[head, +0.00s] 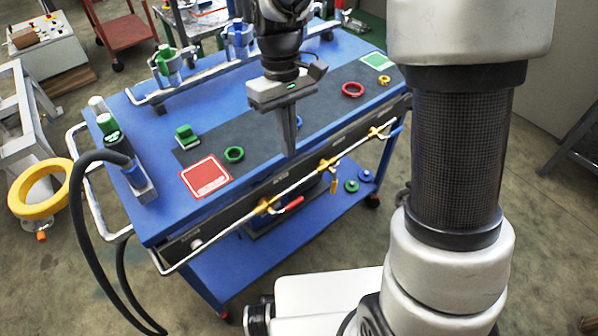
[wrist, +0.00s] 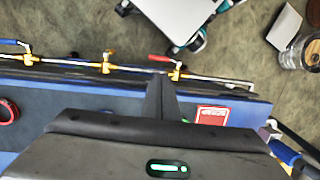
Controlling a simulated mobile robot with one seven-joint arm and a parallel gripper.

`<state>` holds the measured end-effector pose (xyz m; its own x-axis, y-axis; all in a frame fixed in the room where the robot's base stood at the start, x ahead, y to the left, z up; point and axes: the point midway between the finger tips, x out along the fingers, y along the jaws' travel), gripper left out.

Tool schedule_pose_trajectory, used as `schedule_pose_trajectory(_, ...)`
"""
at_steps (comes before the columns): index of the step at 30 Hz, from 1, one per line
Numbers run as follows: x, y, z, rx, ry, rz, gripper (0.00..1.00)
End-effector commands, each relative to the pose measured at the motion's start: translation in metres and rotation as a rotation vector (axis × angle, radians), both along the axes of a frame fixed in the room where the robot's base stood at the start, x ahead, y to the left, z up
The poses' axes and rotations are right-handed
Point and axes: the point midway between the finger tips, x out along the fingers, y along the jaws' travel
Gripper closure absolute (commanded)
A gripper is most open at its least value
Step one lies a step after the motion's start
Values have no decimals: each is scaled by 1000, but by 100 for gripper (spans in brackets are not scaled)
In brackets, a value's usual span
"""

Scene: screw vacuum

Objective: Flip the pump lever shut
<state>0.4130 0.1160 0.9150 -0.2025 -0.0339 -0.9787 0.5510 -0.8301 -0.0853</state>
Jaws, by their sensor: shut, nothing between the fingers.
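A pipe (head: 300,183) with brass valves runs along the front of the blue cart. The left valve (head: 265,206) carries a red lever (head: 291,205), which also shows in the wrist view (wrist: 160,58), roughly along the pipe. The middle valve (head: 323,163) has a yellow lever (head: 334,184) hanging down. The right valve's blue lever (wrist: 12,42) shows in the wrist view. No label tells which is the pump lever. My gripper (head: 290,152) is shut and empty, pointing down over the cart's front edge. In the wrist view its fingertips (wrist: 158,86) appear close to the red lever; contact cannot be told.
The cart top (head: 215,85) holds a red square (head: 206,176), a green ring (head: 234,154) and a red ring (head: 352,90). A black hose (head: 85,235) loops at the left. A yellow ring (head: 40,188) stands left of the cart. The floor in front is partly open.

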Motion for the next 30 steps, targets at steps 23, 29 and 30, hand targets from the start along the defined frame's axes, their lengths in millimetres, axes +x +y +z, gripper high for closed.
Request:
schedule_pose_trajectory(23,-8,1,-46,0,14,9,100)
schedule_pose_trajectory(29,-17,-1,-89,0,14,10,100)
schedule_pose_trajectory(30,-19,-1,-97,0,14,9,100)
